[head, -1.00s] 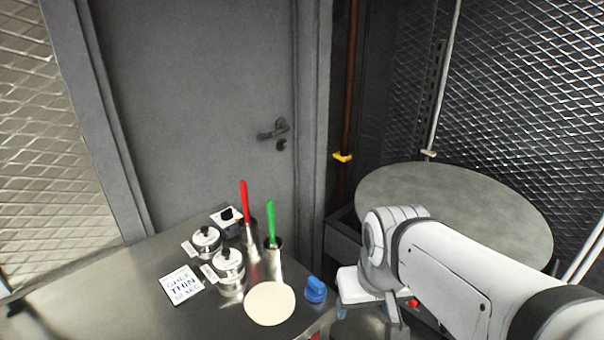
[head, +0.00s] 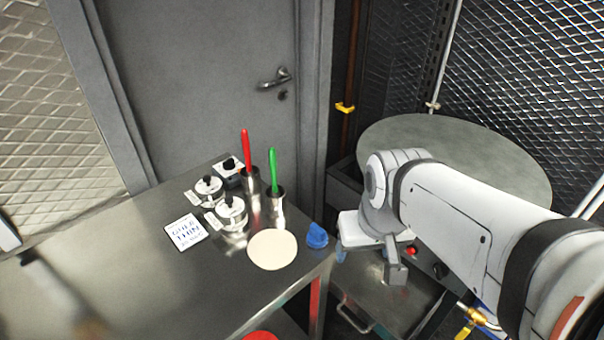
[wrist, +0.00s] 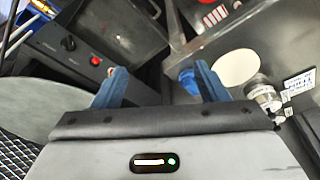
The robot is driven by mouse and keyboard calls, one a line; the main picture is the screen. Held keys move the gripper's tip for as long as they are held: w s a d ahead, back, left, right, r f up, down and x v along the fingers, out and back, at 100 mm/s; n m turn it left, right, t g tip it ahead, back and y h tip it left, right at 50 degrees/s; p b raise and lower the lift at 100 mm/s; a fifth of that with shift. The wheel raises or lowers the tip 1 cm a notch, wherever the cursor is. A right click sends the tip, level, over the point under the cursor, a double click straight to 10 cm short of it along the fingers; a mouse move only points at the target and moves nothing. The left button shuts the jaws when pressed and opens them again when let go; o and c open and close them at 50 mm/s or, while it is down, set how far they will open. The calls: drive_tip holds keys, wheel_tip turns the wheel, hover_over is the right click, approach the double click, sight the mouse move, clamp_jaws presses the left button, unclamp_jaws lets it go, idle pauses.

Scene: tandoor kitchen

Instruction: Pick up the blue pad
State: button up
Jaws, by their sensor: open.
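The blue pad (head: 317,236) lies at the right end of the steel table (head: 160,280), beside a round pale flatbread-like disc (head: 272,249). The pad also shows in the wrist view (wrist: 187,78), just left of the right finger, which partly hides it. My gripper (head: 369,264) is to the right of the pad and apart from it, beyond the table's right edge. In the wrist view my gripper (wrist: 159,70) has its two blue fingers wide apart.
A metal cup with a green-handled tool (head: 274,172), a red-handled tool (head: 246,150), lidded jars (head: 232,210) and a lettered card (head: 185,232) stand left of the pad. A large round grey top (head: 450,150) is behind my arm. The table's left part is mostly clear.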

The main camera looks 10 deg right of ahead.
drive_tip(key=w+a+n+g+p, duration=0.1)
drive_tip(key=w+a+n+p, duration=0.15)
drive_tip(key=w, duration=0.45)
drive_tip(key=n+g+p, duration=0.1)
drive_tip(key=n+g, duration=0.1)
drive_tip(key=n, duration=0.3)
hover_over(318, 228)
wheel_tip(318, 228, down, 3)
drive_tip(key=shift+s+d+r, duration=0.1)
drive_tip(key=shift+s+r, duration=0.05)
drive_tip(key=shift+r, duration=0.05)
drive_tip(key=shift+f, duration=0.55)
drive_tip(key=f+p, duration=0.1)
drive_tip(key=f, duration=0.6)
drive_tip(key=shift+w, duration=0.2)
drive_tip(key=c, duration=1.1)
drive_tip(key=shift+r, duration=0.1)
drive_tip(key=shift+c, duration=0.2)
